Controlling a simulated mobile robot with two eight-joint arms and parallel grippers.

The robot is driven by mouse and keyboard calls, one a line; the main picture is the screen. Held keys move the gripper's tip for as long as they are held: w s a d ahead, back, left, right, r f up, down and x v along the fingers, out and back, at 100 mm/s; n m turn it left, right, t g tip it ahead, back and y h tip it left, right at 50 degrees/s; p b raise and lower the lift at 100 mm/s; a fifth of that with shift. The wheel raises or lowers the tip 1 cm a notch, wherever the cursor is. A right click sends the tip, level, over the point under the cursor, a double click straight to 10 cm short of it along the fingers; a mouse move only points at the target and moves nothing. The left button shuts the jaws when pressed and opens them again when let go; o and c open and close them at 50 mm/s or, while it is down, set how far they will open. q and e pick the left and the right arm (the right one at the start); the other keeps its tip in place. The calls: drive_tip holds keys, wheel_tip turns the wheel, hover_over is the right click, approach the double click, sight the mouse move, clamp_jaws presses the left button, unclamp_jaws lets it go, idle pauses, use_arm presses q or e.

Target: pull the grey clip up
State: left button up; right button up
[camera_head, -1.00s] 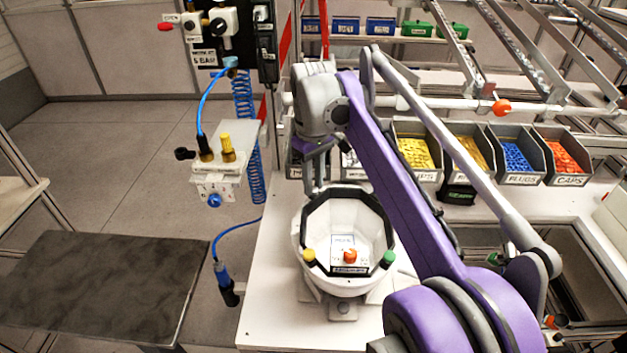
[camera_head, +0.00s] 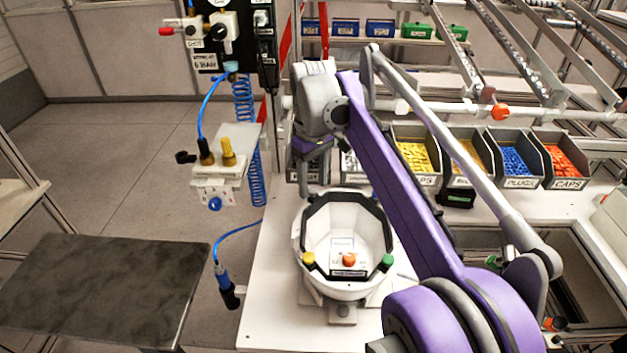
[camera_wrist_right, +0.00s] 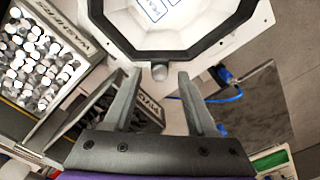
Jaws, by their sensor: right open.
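My right gripper (camera_wrist_right: 158,78) is open, with one finger on each side of the clip; no contact shows. In the head view, my right gripper (camera_head: 313,180) hangs at the shell's far rim, and the clip cannot be made out there. My left gripper is not in view.
Yellow (camera_head: 308,259), orange (camera_head: 349,260) and green (camera_head: 388,261) knobs are on the shell's near side. Bins of parts (camera_head: 520,183) stand behind right. A hanging tool (camera_head: 228,288) with a blue hose is left of the bench.

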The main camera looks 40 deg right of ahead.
sight(313, 190)
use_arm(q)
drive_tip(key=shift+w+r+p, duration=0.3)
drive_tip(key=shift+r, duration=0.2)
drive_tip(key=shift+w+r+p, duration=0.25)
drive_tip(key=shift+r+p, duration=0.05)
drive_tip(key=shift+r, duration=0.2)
use_arm(e)
wheel_tip(313, 190, up, 11)
drive_tip(key=shift+f, duration=0.15)
